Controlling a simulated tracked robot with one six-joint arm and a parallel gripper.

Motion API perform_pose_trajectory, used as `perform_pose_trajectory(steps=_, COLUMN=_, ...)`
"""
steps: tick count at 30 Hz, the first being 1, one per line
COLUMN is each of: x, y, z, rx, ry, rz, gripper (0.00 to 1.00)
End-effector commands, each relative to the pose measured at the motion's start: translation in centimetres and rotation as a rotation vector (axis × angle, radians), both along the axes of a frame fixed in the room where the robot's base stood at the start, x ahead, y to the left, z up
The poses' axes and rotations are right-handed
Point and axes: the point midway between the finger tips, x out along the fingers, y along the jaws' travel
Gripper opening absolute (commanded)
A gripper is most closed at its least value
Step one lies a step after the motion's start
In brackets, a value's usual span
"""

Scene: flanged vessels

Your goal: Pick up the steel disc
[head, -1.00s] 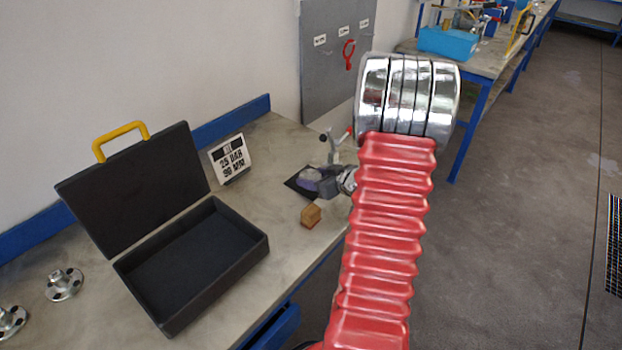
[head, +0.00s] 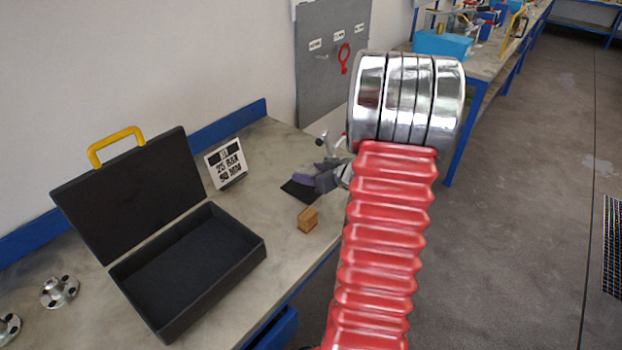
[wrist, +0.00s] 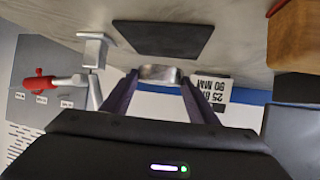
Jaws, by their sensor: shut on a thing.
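In the wrist view the steel disc (wrist: 160,73), a short shiny round piece, sits between the tips of my two purple-grey fingers. My gripper (wrist: 158,78) is shut on it. The black mat (wrist: 165,38) shows bare beyond the disc, and the disc appears clear of it. In the head view my gripper (head: 317,180) is over the right side of the black mat (head: 293,191), partly hidden by my red arm. I cannot make out the disc in the head view.
A wooden block (head: 308,220) lies near the bench edge. A grey clamp-like tool with a red handle (wrist: 93,52) stands close beside my gripper. An open black case (head: 190,270) and a sign (head: 226,163) are to the left. Bare bench lies between them.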

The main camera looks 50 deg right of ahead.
Motion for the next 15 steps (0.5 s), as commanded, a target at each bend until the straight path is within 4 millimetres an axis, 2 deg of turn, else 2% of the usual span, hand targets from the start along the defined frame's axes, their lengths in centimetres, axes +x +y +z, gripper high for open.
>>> perform_pose_trajectory(steps=15, x=-10.2, y=1.0, z=-0.1, rx=0.000, ry=0.000, rz=-0.006, gripper=0.09)
